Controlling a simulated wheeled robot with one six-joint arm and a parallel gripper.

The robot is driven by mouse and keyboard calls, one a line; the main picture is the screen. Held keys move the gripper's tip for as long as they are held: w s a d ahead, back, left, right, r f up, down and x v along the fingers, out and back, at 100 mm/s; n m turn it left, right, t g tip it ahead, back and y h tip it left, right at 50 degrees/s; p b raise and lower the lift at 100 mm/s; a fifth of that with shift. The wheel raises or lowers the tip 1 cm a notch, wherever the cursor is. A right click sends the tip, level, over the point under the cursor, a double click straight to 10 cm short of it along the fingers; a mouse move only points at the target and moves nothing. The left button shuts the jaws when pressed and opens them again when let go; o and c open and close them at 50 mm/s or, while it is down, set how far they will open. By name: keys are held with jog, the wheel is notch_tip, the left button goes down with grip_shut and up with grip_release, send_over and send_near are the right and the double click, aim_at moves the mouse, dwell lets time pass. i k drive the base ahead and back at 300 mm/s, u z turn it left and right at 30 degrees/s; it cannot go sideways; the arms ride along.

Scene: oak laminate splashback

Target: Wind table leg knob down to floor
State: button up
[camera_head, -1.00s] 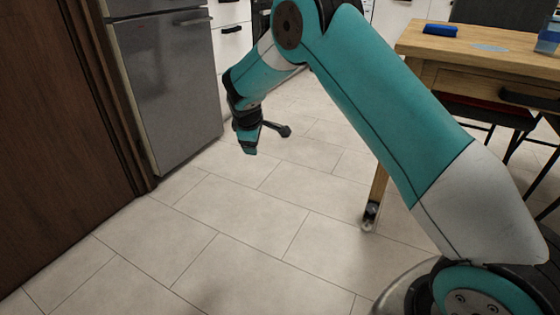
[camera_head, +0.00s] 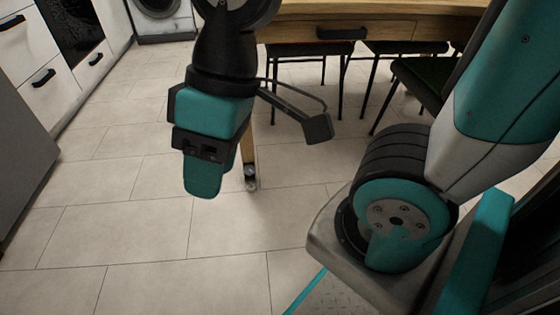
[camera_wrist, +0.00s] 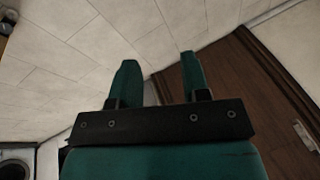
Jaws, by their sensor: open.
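The wooden table (camera_head: 400,29) stands at the back of the head view, with a drawer front and dark handle. Its near leg (camera_head: 247,146) comes down just right of my gripper, partly hidden behind it. A small metallic knob (camera_head: 250,171) sits at the leg's foot, close to the floor. My gripper (camera_head: 214,178) points down, nearer the camera than the leg and left of it, apart from the knob. I cannot make out the knob there.
Dark chairs (camera_head: 310,50) stand under and beside the table. White cabinets (camera_head: 28,45) and a washing machine (camera_head: 162,20) line the back left. A grey appliance (camera_head: 20,165) stands at the left edge. The tiled floor (camera_head: 130,230) is clear at front left.

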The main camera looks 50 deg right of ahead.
aim_at(248, 170)
jog(key=z, duration=0.25)
jog(key=i, duration=0.2)
jog(key=z, duration=0.45)
